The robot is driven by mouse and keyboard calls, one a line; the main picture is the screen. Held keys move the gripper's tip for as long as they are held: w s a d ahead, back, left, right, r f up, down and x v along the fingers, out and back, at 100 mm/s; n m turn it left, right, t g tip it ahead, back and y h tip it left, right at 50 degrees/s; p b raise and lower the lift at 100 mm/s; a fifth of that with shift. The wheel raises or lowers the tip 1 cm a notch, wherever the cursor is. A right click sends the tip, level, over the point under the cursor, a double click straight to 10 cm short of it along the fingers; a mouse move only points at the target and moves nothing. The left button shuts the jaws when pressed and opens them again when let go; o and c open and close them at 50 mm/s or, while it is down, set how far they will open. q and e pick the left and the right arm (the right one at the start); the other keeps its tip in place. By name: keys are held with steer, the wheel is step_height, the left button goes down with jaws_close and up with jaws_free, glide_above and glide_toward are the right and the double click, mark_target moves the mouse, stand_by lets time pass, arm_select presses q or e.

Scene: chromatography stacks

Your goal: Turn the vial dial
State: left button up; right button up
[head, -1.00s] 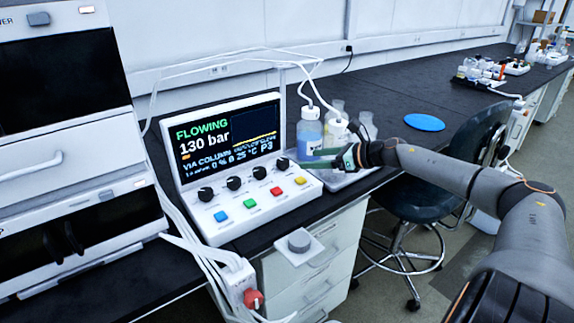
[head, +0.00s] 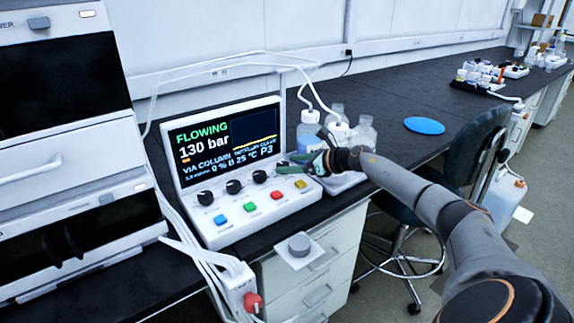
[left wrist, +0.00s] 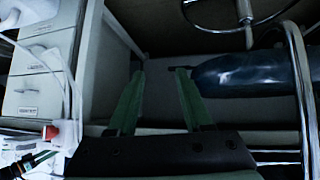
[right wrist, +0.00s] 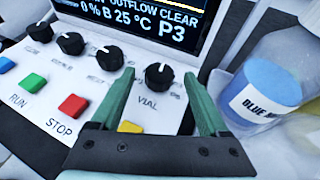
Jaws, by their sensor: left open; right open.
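The vial dial (right wrist: 159,75) is a black knob with a white pointer mark, above the word VIAL on the white control panel. It is the rightmost of the row of black knobs. My right gripper (right wrist: 162,82) is open, with green fingers on either side of the dial in the right wrist view, apparently a little short of it. In the head view the right gripper (head: 285,164) is at the panel's right end and hides most of the dial. The screen (head: 227,140) reads FLOWING, 130 bar and P3. My left gripper (left wrist: 158,85) is open and empty, low near drawers and a chair.
Other black knobs (right wrist: 109,57) and coloured buttons, including a red STOP button (right wrist: 72,106), lie close by. Bottles with a blue label (right wrist: 265,90) stand right of the panel. White tubes arch above. A chair (head: 462,165) stands in front of the bench.

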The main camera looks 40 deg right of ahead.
steer(key=shift+x, duration=0.8)
jaws_close()
